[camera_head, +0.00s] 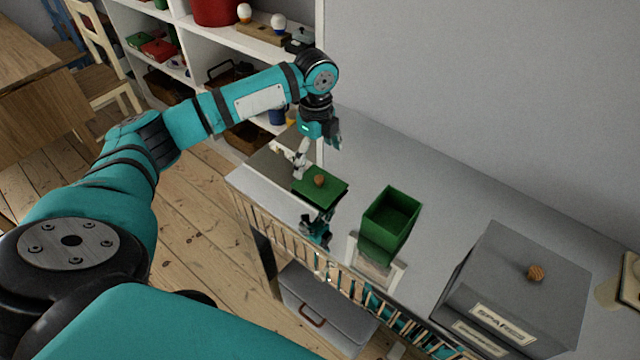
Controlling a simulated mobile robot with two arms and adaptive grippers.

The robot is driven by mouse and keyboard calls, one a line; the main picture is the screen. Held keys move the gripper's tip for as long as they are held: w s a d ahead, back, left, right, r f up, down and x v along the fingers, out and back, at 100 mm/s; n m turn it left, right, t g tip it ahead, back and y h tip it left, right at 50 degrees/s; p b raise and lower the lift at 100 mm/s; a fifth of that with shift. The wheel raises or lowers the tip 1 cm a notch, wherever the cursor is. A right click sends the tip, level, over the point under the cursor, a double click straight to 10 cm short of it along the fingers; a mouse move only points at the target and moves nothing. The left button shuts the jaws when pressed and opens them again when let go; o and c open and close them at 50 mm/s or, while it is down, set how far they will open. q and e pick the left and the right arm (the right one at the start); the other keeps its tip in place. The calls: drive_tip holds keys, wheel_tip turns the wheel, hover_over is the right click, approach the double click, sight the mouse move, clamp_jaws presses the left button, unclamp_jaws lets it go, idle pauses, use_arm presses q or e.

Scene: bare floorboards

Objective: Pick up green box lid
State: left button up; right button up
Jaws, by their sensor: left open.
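The green box lid (334,188) is a flat square with a round wooden knob (319,181) on top. It lies near the left end of the grey counter (440,190), apart from the open green box (392,217) to its right. My left gripper (318,142) is above and behind the lid in the picture, pointing down, open and empty. It seems apart from the knob; the exact gap is hard to judge.
A grey box with a wooden knob (535,273) and a label stands on the right. White shelves (205,40) with objects stand behind left. The counter behind the green box is clear.

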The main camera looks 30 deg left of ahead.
sight(317, 176)
use_arm(q)
wheel_tip(317, 176, down, 3)
drive_tip(key=shift+f, duration=0.2)
drive_tip(key=f, duration=0.2)
drive_tip(key=f+p, duration=0.1)
drive_tip(key=f, duration=0.1)
drive_tip(key=shift+a+f, duration=0.2)
drive_tip(key=shift+f, duration=0.3)
drive_tip(key=c, duration=0.9)
use_arm(e)
drive_tip(key=w, duration=0.1)
drive_tip(key=w+r, duration=0.1)
drive_tip(key=w, duration=0.1)
drive_tip(key=shift+w, duration=0.1)
use_arm(q)
drive_tip(key=shift+r, duration=0.15)
